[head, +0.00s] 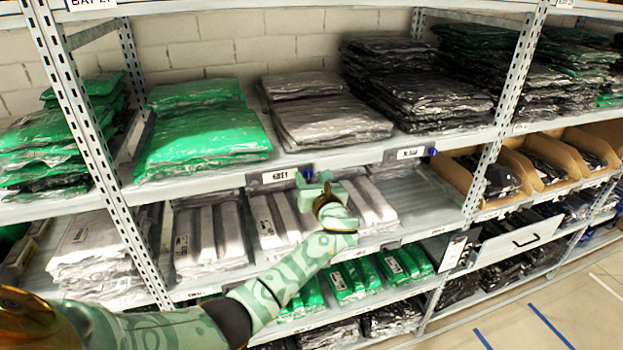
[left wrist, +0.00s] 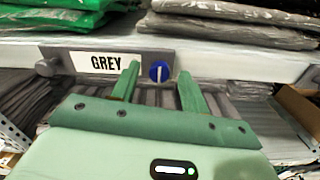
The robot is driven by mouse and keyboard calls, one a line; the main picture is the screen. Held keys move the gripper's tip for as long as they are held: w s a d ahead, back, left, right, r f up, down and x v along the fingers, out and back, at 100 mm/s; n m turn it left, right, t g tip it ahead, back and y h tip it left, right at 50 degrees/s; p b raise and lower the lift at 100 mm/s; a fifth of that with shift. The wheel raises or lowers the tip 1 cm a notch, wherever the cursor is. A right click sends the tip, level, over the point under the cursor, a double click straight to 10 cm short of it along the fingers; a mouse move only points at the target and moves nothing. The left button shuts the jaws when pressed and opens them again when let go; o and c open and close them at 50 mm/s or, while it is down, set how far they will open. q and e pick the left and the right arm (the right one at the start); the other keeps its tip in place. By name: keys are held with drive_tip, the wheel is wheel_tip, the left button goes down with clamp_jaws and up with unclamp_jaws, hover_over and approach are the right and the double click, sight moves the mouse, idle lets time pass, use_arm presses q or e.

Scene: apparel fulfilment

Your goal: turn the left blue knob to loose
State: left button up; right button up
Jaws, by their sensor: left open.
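The left blue knob (head: 307,172) is on the shelf edge, at the right end of a white label. In the left wrist view the round blue knob (left wrist: 159,72) has a white pointer line that stands nearly upright, beside a label reading GREY (left wrist: 100,63). My left gripper (head: 314,183) is open in front of the knob. In the left wrist view the two green fingers (left wrist: 159,70) show on either side of the knob, with gaps on both sides. Whether the fingertips reach past its face cannot be told. My right gripper is not in view.
A second blue knob (head: 433,151) is farther right on the same shelf edge. Grey packs (head: 335,122) and green packs (head: 200,130) lie on the shelf above. White rolled packs (head: 208,238) lie below. A perforated upright (head: 100,150) stands left of my forearm.

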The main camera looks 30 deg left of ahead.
use_arm(q)
drive_tip(key=shift+s, duration=0.1)
clamp_jaws()
